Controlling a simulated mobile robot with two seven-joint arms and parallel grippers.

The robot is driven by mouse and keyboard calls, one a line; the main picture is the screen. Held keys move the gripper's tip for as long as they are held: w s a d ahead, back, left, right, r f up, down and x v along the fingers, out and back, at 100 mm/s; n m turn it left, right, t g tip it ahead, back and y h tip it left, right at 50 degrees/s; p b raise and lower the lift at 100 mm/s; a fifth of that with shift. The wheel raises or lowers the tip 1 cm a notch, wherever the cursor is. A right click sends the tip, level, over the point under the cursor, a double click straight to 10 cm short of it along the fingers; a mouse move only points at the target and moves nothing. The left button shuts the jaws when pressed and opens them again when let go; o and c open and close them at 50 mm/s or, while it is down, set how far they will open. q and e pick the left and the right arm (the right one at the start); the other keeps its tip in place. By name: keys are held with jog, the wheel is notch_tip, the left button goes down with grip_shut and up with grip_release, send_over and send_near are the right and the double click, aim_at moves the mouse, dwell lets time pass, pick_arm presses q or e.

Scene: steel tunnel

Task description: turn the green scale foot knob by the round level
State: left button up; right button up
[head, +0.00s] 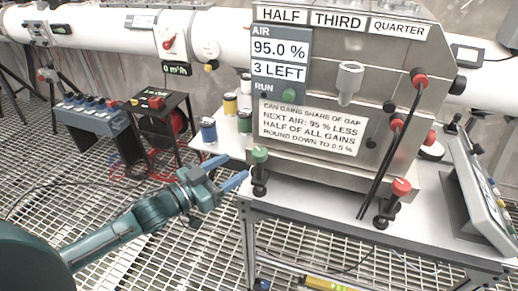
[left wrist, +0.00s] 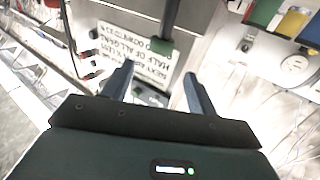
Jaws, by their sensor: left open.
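The green knob (head: 260,154) tops a black foot post at the front left corner of the steel machine. It also shows upside down in the left wrist view (left wrist: 154,45), under its dark post. My left gripper (head: 230,172) is just left of the knob, open and empty, its blue-grey fingers pointing towards it. In the left wrist view the knob lies beyond the fingertips (left wrist: 157,76), between their lines and apart from them. A small round disc (left wrist: 247,46) sits on the pale tabletop; I cannot tell whether it is the round level. My right gripper is not in view.
A red-topped foot (head: 401,187) stands at the machine's front right. Blue, yellow and green cans (head: 208,130) stand on the table's left side. Black cables (head: 388,160) hang down the machine's front. A slanted panel (head: 482,185) is at right. Open grating lies left of the table.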

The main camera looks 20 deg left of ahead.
aim_at(253, 154)
pick_arm(q)
jog(key=p+x, duration=0.1)
jog(key=x, duration=0.7)
jog(key=shift+w+d, duration=0.2)
jog(key=shift+w, duration=0.15)
jog(key=shift+w+d, duration=0.25)
jog(key=shift+w, duration=0.15)
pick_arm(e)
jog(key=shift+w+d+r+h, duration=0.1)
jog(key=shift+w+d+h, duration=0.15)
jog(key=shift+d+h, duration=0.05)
pick_arm(q)
jog(key=shift+c, duration=0.6)
jog(key=c, duration=0.6)
jog(key=shift+c, duration=1.2)
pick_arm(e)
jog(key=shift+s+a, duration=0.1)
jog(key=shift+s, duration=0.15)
pick_arm(q)
jog(key=shift+m+g+h, duration=0.3)
jog(key=shift+m+h, duration=0.1)
jog(key=shift+h, duration=0.2)
